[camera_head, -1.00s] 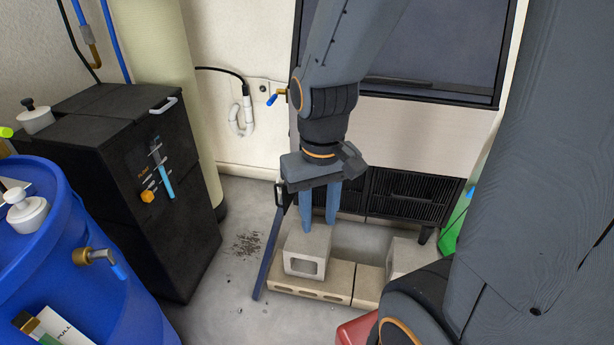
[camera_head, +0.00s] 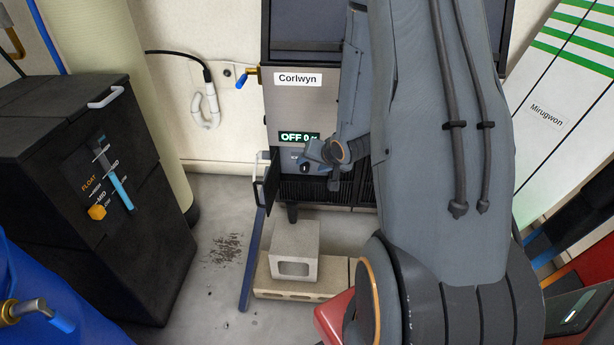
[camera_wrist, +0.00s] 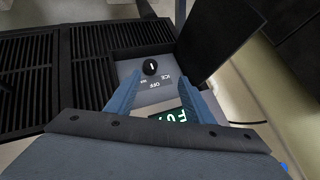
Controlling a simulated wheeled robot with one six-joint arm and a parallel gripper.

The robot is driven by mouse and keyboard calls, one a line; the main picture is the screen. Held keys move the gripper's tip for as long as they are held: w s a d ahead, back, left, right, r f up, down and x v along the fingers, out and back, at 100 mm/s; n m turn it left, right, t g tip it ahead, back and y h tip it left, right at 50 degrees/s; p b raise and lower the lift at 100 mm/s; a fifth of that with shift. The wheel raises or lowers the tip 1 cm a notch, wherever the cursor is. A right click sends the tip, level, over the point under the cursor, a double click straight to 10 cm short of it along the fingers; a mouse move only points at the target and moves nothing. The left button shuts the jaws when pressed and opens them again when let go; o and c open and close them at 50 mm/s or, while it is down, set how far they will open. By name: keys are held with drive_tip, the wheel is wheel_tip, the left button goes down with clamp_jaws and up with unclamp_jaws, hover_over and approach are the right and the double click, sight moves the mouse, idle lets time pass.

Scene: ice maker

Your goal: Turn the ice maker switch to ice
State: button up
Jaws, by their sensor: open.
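The ice maker (camera_head: 290,105) is a pale-fronted machine labelled Corlwyn. Its green-lit display (camera_head: 298,138) reads OFF; the display also shows in the wrist view (camera_wrist: 172,116). The switch is a round black knob with a white mark (camera_wrist: 150,67), on a small grey panel with ICE and OFF labels and a third label too small to read. In the head view the knob (camera_head: 305,168) is beside my fingertips. My gripper (camera_head: 313,160) is in front of the panel. In the wrist view its two blue fingers (camera_wrist: 161,78) are apart and empty, pointing toward the knob, not closed on it.
A dark flap (camera_wrist: 218,35) stands open beside the panel; it also shows in the head view (camera_head: 266,180). Black vent grilles (camera_wrist: 95,70) adjoin the panel. Concrete blocks (camera_head: 296,246) lie below. A black tank (camera_head: 95,190) stands at left.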

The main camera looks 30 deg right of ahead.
sight(307, 169)
drive_tip(key=w+d+f+m+t+b, duration=0.1)
drive_tip(key=w+f, duration=0.1)
drive_tip(key=f, duration=0.1)
drive_tip(key=w+d+f+m+t+y+b, duration=0.1)
drive_tip(key=w+f+t, duration=0.1)
drive_tip(key=w+f, duration=0.1)
drive_tip(key=w+d+f+m+t+b, duration=0.1)
drive_tip(key=w+f+m, duration=0.1)
drive_tip(key=w+f, duration=0.1)
drive_tip(key=shift+w+d+f+t+y, duration=0.1)
drive_tip(key=shift+w+f+t+y, duration=0.2)
drive_tip(key=shift+f, duration=0.2)
drive_tip(key=c, duration=1)
